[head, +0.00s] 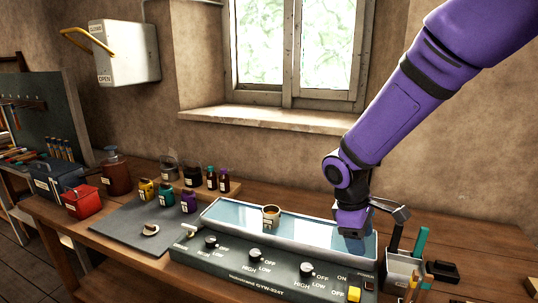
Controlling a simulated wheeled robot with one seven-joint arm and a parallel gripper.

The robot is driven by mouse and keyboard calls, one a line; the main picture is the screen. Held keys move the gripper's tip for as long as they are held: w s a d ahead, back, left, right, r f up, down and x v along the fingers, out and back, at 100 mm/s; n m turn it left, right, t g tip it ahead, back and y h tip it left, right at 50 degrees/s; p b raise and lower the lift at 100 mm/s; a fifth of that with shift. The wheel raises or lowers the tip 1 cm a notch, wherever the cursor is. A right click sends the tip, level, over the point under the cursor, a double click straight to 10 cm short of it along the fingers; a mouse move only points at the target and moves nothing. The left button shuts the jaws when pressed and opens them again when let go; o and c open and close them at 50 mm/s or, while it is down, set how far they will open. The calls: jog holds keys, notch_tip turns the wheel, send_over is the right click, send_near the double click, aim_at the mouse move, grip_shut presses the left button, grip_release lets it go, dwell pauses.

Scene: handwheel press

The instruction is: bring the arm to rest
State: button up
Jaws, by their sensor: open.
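My purple arm reaches down from the upper right. My gripper (352,232) is at its lower end, over the right part of a long shallow tray (228,216) with a pale blue surface. The fingertips are small and partly hidden by the wrist, and I see nothing held between them. I cannot tell whether they touch the tray. A small tan cup (271,215) with a label stands in the tray, left of my gripper and apart from it.
A control panel (260,272) with several knobs fronts the tray. A tool holder (402,270) stands close right of my gripper. Small labelled bottles (166,195) stand left, by a grey mat (125,228). A white wall box (128,52) has a yellow lever. A window is behind.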

jog(key=s+d+r+m+t+y, duration=0.1)
jog(key=s+d+r+m+t, duration=0.2)
jog(key=s+r, duration=0.6)
jog(key=s+d+r+m+t+y, duration=0.2)
jog(key=s+d+r+m, duration=0.3)
jog(key=s+r+m, duration=0.3)
notch_tip(320, 180, up, 3)
jog(key=shift+s+d+t, duration=0.4)
jog(key=shift+s+t, duration=0.2)
jog(key=shift+s, duration=0.55)
